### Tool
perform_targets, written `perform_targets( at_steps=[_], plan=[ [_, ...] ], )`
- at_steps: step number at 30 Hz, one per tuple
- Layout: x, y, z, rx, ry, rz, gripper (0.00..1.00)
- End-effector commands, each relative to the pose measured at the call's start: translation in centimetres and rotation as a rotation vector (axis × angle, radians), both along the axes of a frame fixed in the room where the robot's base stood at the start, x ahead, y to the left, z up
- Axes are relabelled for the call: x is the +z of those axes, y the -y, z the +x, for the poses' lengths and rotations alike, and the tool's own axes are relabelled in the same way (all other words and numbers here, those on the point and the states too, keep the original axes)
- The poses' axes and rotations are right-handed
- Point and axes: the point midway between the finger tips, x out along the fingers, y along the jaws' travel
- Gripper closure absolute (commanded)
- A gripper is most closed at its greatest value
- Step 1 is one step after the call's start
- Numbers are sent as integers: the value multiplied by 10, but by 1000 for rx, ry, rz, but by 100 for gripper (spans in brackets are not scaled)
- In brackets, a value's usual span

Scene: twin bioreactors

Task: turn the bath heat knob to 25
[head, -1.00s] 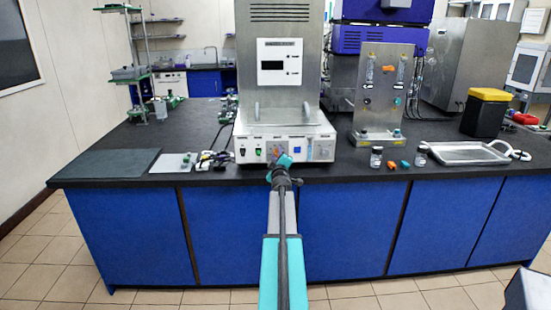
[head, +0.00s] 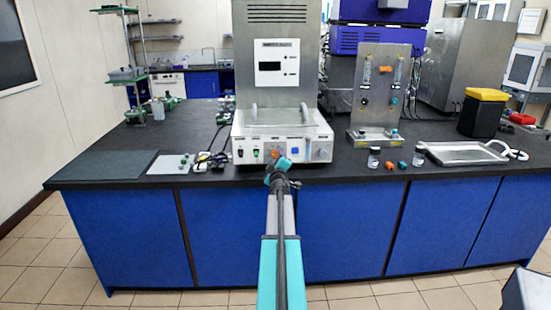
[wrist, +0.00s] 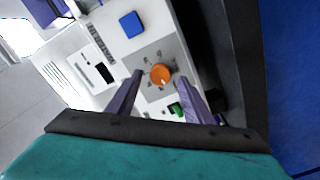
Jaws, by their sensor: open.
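The orange round knob (head: 275,153) is on the front panel of the white bath unit (head: 310,133). I take it to be the bath heat knob; its label is not readable. In the wrist view the orange knob (wrist: 161,75) sits on a grey dial plate with small marks, and its setting cannot be read. My gripper (wrist: 160,77) is open, with its two fingers appearing on either side of the knob; contact is not visible. In the head view my gripper (head: 279,166) is just in front of and below the knob, at the panel's lower edge.
A blue square button (wrist: 132,24) and a green switch (wrist: 177,109) flank the knob. A grey dial (head: 320,152) is further right on the panel. The black bench (head: 225,181) also holds small vials, a metal tray (head: 465,152) and cables left of the unit.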

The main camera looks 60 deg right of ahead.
Motion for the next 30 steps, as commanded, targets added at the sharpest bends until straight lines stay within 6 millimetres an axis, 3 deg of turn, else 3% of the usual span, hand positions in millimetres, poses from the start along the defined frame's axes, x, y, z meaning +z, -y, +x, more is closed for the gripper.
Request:
perform_targets(
  at_steps=[30],
  plan=[
    [0,-77,-57,-1,0,0,54]
  ],
)
